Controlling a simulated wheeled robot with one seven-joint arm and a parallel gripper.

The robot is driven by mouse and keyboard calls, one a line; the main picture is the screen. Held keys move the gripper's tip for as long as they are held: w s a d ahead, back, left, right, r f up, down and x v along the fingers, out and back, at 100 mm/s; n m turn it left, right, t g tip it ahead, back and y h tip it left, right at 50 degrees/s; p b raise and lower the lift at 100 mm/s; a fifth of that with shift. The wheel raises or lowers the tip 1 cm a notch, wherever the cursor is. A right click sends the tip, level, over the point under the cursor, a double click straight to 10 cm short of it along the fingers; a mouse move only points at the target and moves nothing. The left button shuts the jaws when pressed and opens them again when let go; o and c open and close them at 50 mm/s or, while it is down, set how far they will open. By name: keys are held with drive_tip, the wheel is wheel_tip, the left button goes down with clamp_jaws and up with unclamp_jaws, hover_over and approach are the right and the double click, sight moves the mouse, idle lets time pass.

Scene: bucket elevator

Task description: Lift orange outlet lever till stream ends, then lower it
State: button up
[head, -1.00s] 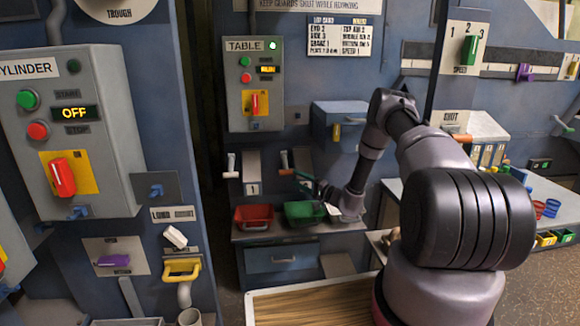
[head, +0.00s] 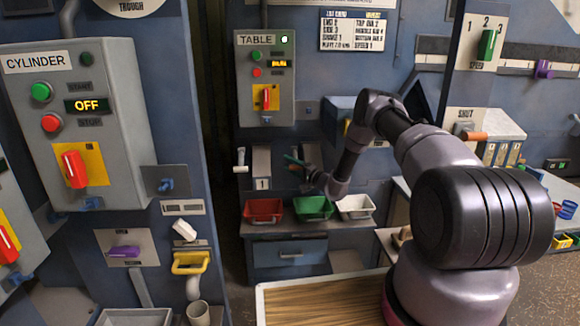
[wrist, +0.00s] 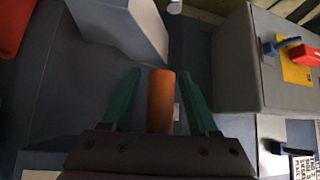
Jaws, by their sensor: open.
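In the wrist view the orange lever handle (wrist: 160,100) stands between the two green fingers of my open gripper (wrist: 160,76). The fingers are spread to either side of it, with a gap on each side. In the head view my gripper (head: 299,161) is at the middle outlet, above the green tray (head: 313,208), and largely hides the lever. A red tray (head: 263,211) is left of the green one and a white tray (head: 356,206) is right of it. I cannot make out a stream from the outlet.
The TABLE control box (head: 265,85) is above the outlets, with a lit green lamp. A white-handled lever (head: 240,160) is left of my gripper. Another orange handle (head: 473,136) is farther right, under a SHUT sign. The CYLINDER box (head: 78,120) reads OFF.

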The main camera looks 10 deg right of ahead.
clamp_jaws()
drive_tip(key=shift+s, duration=0.1)
idle(1.2)
